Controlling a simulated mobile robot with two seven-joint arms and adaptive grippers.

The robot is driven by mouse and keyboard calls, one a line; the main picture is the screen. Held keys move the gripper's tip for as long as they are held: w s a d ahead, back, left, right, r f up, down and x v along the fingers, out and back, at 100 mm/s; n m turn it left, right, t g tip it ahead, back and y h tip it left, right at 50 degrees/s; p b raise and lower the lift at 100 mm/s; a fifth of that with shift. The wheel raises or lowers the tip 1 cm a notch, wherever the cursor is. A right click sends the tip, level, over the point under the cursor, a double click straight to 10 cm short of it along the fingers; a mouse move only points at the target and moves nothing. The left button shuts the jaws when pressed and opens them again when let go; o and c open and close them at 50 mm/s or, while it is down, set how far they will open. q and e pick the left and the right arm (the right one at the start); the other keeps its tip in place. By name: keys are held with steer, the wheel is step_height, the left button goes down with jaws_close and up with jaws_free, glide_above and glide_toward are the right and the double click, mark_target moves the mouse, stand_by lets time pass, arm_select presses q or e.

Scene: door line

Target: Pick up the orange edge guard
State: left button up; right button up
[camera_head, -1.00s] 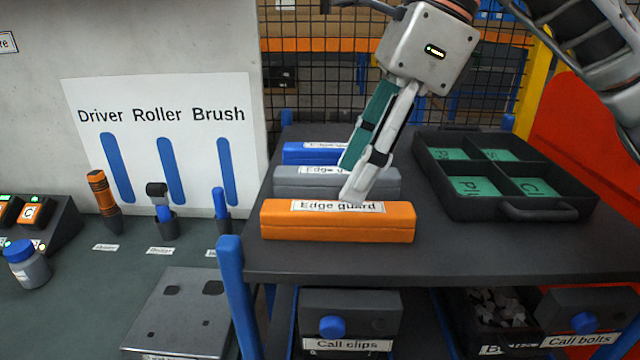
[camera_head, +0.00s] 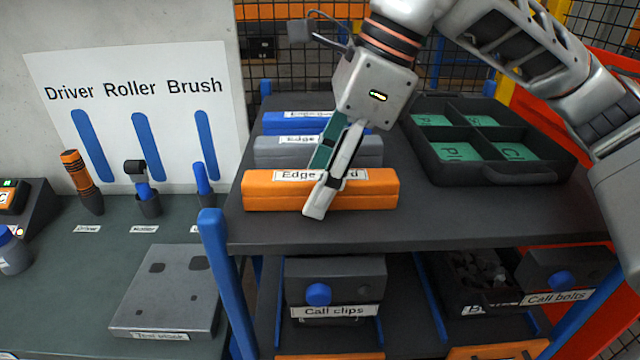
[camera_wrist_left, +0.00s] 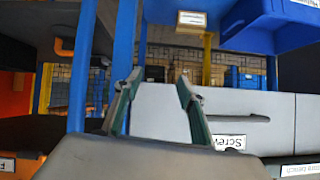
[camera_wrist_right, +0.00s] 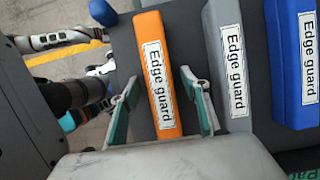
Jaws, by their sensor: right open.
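The orange edge guard (camera_head: 370,190) is a long block with a white "Edge guard" label, at the front of the dark shelf top (camera_head: 330,232). My right gripper (camera_head: 318,205) points down over its middle and hides part of its label. In the right wrist view the orange edge guard (camera_wrist_right: 158,75) lies between the two open fingers of my right gripper (camera_wrist_right: 165,105), with room on both sides. I cannot tell whether the fingers reach down beside it. My left gripper (camera_wrist_left: 155,100) shows only in the left wrist view, its fingers apart with nothing between them.
A grey edge guard (camera_head: 360,152) and a blue edge guard (camera_head: 275,123) lie behind the orange one. A dark divided tray (camera_head: 480,172) stands to the right. A blue post (camera_head: 225,285) rises at the shelf's front left corner. The shelf's front strip is clear.

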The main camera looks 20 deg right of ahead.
steer(key=c, duration=1.2)
steer(key=shift+c, duration=0.2)
steer(key=shift+r, duration=0.15)
steer(key=shift+r, duration=0.3)
step_height(320, 180, up, 19)
steer(key=p, duration=0.2)
steer(key=shift+r, duration=0.1)
